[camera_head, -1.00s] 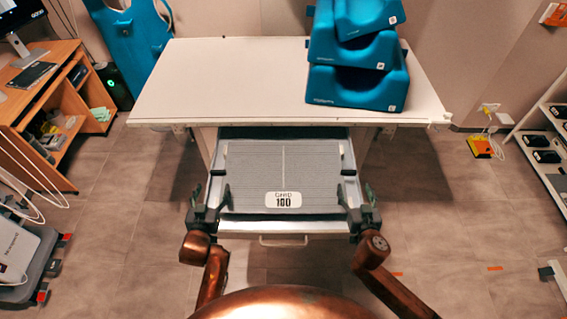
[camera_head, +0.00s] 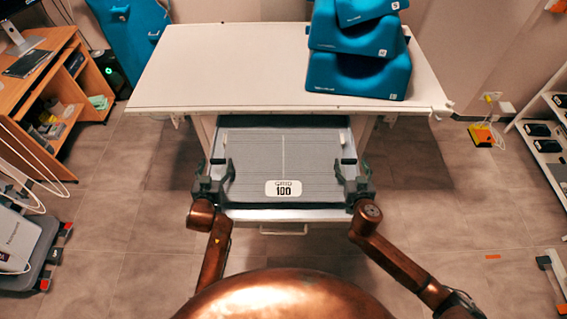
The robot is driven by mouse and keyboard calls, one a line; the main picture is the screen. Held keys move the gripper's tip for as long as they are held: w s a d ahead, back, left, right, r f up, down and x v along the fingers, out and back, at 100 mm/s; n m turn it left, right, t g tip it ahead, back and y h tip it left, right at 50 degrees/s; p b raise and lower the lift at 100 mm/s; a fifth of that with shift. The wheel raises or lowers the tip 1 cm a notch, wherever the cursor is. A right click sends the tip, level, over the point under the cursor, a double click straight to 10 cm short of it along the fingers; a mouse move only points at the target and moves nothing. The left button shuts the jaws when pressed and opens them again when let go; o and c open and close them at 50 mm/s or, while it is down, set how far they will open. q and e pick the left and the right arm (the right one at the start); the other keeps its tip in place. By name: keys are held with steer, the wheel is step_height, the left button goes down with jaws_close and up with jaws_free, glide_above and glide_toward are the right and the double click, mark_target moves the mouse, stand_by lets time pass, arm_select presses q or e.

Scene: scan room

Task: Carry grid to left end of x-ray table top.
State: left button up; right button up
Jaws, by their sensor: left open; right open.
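The grid (camera_head: 283,160) is a flat grey ribbed plate with a centre line and a white "GRID 100" label. It lies in the open drawer (camera_head: 290,214) under the x-ray table top (camera_head: 225,70). The left end of the white table top is bare. My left gripper (camera_head: 222,177) is open at the grid's left edge, and my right gripper (camera_head: 347,174) is open at its right edge. I cannot tell whether the fingers touch the grid.
Blue stacked cushions (camera_head: 358,75) stand on the right part of the table top. A blue apron (camera_head: 130,30) hangs behind its left corner. A wooden desk (camera_head: 40,85) stands at left, shelves (camera_head: 545,145) at right. Floor beside the drawer is clear.

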arm_select(q)
steer(key=shift+w+f, duration=0.15)
steer(key=shift+w, duration=0.5)
arm_select(e)
steer(key=shift+w+f, duration=0.2)
steer(key=shift+w, duration=0.45)
arm_select(q)
steer(key=shift+c, duration=0.4)
arm_select(e)
steer(key=shift+c, duration=0.4)
arm_select(q)
jaws_close()
arm_select(e)
jaws_close()
